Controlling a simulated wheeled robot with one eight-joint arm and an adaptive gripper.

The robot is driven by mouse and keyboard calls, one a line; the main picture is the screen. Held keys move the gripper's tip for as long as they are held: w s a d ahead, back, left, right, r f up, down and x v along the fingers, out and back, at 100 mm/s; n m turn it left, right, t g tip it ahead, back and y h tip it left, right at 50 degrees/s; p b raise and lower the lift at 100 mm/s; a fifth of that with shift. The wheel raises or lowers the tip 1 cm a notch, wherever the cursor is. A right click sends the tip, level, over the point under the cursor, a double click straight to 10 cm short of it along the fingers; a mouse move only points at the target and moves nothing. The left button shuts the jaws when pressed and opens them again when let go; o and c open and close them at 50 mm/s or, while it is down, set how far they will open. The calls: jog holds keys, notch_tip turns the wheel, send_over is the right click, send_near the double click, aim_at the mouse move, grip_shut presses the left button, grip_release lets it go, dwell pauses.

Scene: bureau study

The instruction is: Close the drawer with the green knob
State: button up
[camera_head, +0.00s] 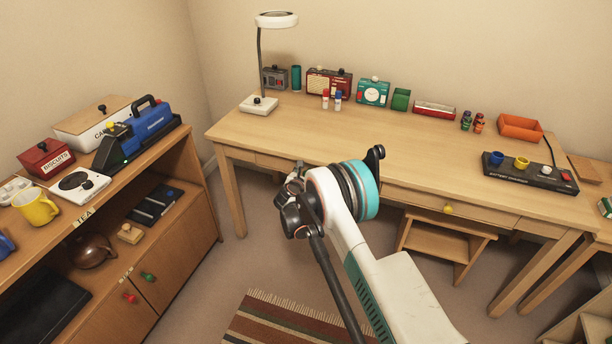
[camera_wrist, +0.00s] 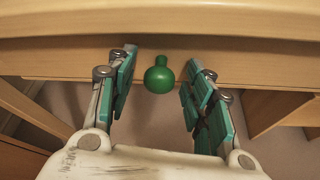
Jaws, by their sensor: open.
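The round green knob (camera_wrist: 159,77) is in the middle of the wrist view, on the wooden front of a drawer (camera_wrist: 65,66) under the desk top. My gripper (camera_wrist: 161,62) is open, with one finger on each side of the knob and a visible gap on both sides. In the head view my gripper (camera_head: 296,176) is at the desk's front edge, left of centre. It and my arm hide the knob there. A strip of the drawer front shows left of it. How far the drawer stands out cannot be told.
The desk top (camera_head: 350,140) above holds a lamp (camera_head: 259,103), radios and small boxes along the back. Another drawer with a yellow knob (camera_head: 448,209) is to the right. A stool (camera_head: 445,238) stands under the desk. A low cabinet (camera_head: 180,245) stands at left.

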jog(key=v, duration=1.2)
